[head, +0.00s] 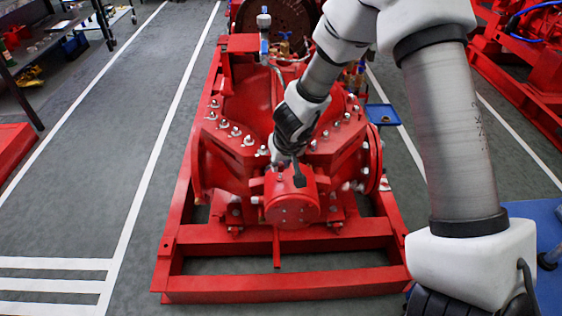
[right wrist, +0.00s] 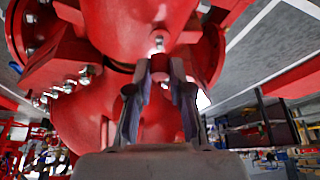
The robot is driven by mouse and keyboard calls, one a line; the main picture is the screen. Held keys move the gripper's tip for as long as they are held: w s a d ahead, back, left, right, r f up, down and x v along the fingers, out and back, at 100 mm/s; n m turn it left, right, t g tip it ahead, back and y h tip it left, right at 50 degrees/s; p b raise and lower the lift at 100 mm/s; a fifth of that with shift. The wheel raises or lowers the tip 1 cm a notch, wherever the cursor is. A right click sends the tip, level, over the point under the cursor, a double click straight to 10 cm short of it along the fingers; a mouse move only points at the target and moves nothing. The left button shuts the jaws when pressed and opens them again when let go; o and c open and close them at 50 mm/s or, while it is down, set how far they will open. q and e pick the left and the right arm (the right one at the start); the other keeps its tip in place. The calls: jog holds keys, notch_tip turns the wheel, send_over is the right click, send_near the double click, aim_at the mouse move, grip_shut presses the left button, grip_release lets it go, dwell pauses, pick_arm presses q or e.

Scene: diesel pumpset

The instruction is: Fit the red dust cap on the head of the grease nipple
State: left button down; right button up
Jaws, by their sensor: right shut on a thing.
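The red dust cap (right wrist: 160,66) is between the fingertips of my right gripper (right wrist: 160,88), which is shut on it in the right wrist view. The small silvery grease nipple (right wrist: 158,44) shows just beyond the cap, in line with it, against the red pump casing. I cannot tell whether cap and nipple touch. In the head view my right gripper (head: 287,168) points down over the top of the round red bearing housing (head: 292,208); the gripper hides the cap and I cannot make out the nipple there. My left gripper is not in view.
The red pump (head: 225,160) with several bolts stands on a red base frame (head: 280,290). A blue tray (head: 383,114) is behind to the right. A dark shelf (head: 50,45) stands at the far left.

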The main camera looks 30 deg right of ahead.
aim_at(282, 169)
jog(key=shift+f+b, duration=1.1)
jog(key=shift+f, duration=0.45)
jog(key=o, duration=0.7)
jog(key=shift+r, duration=0.15)
jog(key=v, duration=1.1)
jog(key=shift+s+a+r, duration=0.15)
jog(key=shift+s+r, duration=0.1)
jog(key=shift+r, duration=0.1)
